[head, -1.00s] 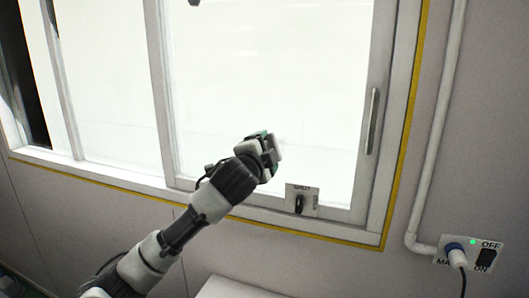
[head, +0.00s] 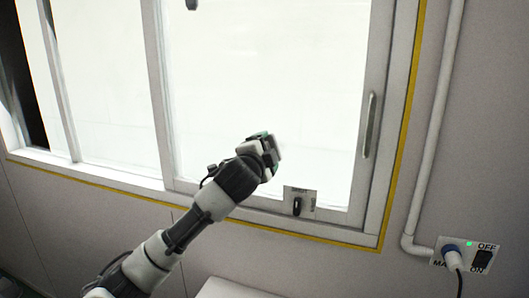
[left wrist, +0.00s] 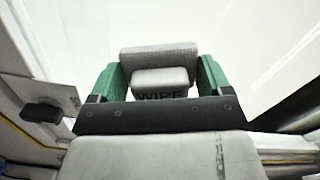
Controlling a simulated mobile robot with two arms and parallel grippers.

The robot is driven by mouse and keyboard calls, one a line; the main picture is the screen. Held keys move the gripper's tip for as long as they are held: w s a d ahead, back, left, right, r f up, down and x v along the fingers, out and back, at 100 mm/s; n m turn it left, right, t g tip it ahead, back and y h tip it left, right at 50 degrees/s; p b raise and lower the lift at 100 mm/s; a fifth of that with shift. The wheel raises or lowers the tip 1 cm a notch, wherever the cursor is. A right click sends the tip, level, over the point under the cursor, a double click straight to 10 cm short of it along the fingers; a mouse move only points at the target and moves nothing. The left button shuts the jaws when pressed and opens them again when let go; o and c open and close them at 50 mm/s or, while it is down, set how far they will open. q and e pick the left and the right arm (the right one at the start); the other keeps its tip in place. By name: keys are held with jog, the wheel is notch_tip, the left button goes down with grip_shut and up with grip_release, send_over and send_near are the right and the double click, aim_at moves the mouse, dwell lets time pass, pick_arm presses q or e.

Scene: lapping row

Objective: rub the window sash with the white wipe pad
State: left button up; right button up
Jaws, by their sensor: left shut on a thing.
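The window sash (head: 361,190) is a pale frame around a bright pane (head: 300,90), with a vertical grey handle (head: 370,125) on its right side. My left gripper (head: 268,148) is in front of the lower part of the pane. In the left wrist view its green fingers (left wrist: 160,78) are shut on the white wipe pad (left wrist: 160,55), lettered WIPE. The pad also shows in the head view (head: 277,147) as a pale block at the gripper's tip. I cannot tell whether the pad touches the pane. My right gripper is not in view.
A dark latch on a labelled plate (head: 306,196) sits on the lower sash rail, just right of my left gripper. A yellow line (head: 401,140) borders the window frame. A white pipe (head: 433,130) and a switch box (head: 467,256) with a plugged cable are on the right wall.

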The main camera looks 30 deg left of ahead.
aim_at(284, 149)
pick_arm(q)
jog(key=shift+d, duration=0.1)
jog(key=shift+w+d+r+p, duration=0.15)
jog(key=shift+d+p, duration=0.25)
jog(key=shift+d, duration=0.55)
jog(key=shift+w+d, duration=0.25)
jog(key=shift+d, duration=0.75)
jog(key=shift+w+a+p, duration=0.1)
jog(key=shift+p, duration=0.45)
jog(key=shift+s+a, duration=0.25)
jog(key=shift+a, duration=0.75)
jog(key=shift+s+a, duration=0.2)
jog(key=shift+a, duration=0.8)
jog(key=shift+s, duration=0.1)
